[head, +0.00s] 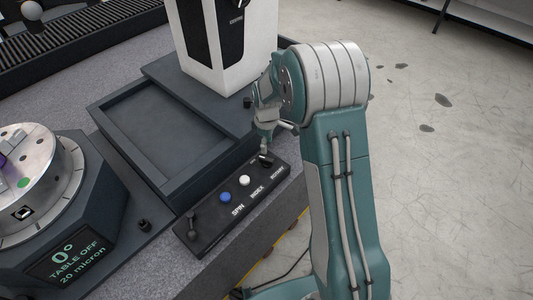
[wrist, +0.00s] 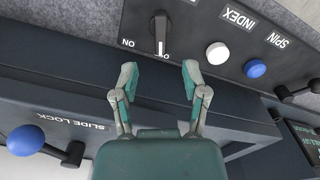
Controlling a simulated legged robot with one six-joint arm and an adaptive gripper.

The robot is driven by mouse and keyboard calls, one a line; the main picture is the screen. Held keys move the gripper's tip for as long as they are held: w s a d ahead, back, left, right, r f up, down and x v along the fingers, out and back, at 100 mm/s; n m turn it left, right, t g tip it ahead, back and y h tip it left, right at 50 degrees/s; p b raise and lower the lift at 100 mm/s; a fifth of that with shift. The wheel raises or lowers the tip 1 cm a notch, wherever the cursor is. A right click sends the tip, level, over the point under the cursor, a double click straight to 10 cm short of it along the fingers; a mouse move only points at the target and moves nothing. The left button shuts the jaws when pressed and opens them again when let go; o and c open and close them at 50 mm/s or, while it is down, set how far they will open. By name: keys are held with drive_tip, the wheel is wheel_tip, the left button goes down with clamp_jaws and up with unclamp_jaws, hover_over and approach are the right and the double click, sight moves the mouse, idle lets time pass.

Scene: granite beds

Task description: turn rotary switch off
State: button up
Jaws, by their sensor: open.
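The rotary switch (wrist: 160,33) is a dark knob with a pale pointer on the black control panel (wrist: 190,20). In the head view the switch (head: 266,160) is at the panel's far end, partly hidden by my gripper. My gripper (wrist: 160,75) is open and empty. Its two green-tipped fingers are spread to either side of the switch's line, and the tips appear short of the knob in the picture. In the head view my gripper (head: 265,128) hangs just over that panel end.
A white button (wrist: 217,53) and a blue button (wrist: 255,68) sit beside the switch, with a black lever (wrist: 298,90) beyond. A blue-knobbed slide lock (wrist: 26,140) is at lower left. The round table (head: 25,180) and white column (head: 222,45) stand nearby.

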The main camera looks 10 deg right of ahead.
drive_tip(key=shift+r, duration=1.95)
wheel_tip(320, 180, up, 9)
drive_tip(key=m+t, duration=0.1)
drive_tip(key=m, duration=0.2)
hover_over(267, 158)
drive_tip(key=s, duration=0.5)
drive_tip(key=s+r+m+t, duration=0.2)
drive_tip(key=s+r, duration=0.4)
drive_tip(key=r, duration=0.1)
drive_tip(key=s+r+m+t, duration=0.1)
drive_tip(key=s+r+m, duration=0.1)
drive_tip(key=s, duration=0.7)
drive_tip(key=s+r+m+t, duration=0.1)
drive_tip(key=s+m, duration=0.3)
drive_tip(key=s, duration=0.5)
drive_tip(key=shift+r+t, duration=0.3)
drive_tip(key=shift+r, duration=0.45)
drive_tip(key=shift+s+a, duration=0.1)
